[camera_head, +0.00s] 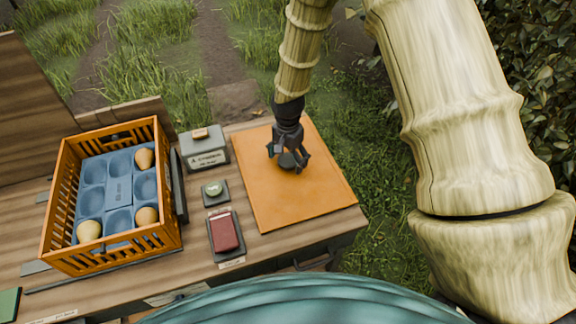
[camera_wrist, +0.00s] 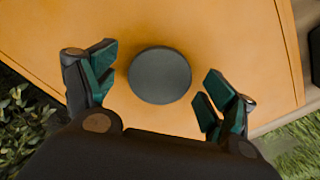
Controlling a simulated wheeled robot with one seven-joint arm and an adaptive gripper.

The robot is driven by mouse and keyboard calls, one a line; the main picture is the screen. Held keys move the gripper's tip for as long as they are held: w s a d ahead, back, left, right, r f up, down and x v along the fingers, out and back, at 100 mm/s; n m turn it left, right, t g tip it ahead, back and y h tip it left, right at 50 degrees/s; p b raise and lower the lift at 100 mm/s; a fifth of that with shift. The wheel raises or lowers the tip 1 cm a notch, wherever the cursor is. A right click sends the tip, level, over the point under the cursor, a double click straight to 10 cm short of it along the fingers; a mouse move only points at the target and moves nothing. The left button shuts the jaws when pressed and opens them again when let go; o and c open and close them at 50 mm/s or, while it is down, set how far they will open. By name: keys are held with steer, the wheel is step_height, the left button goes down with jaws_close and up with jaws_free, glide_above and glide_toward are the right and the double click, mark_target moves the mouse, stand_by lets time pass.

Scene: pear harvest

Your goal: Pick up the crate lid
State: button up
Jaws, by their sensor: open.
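The crate lid (camera_head: 293,203) is a flat orange panel lying on the right end of the wooden bench. It also fills much of the wrist view (camera_wrist: 245,45). A dark round knob (camera_wrist: 160,75) stands on the lid; it shows between the fingers in the head view (camera_head: 288,161). My gripper (camera_head: 288,158) is over the knob, pointing down. In the wrist view my gripper (camera_wrist: 155,88) is open, with one finger pad on each side of the knob and a gap to both. Whether the fingertips reach down to the knob's height I cannot tell.
An orange crate (camera_head: 112,252) with a blue tray (camera_head: 120,167) and several pears stands at left. Between crate and lid are a grey box (camera_head: 206,158), a small green-topped device (camera_head: 215,192) and a red block (camera_head: 224,231). Grass and hedge lie beyond the bench's right edge.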

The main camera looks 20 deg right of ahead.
steer(key=c, duration=1.3)
steer(key=shift+r, duration=0.1)
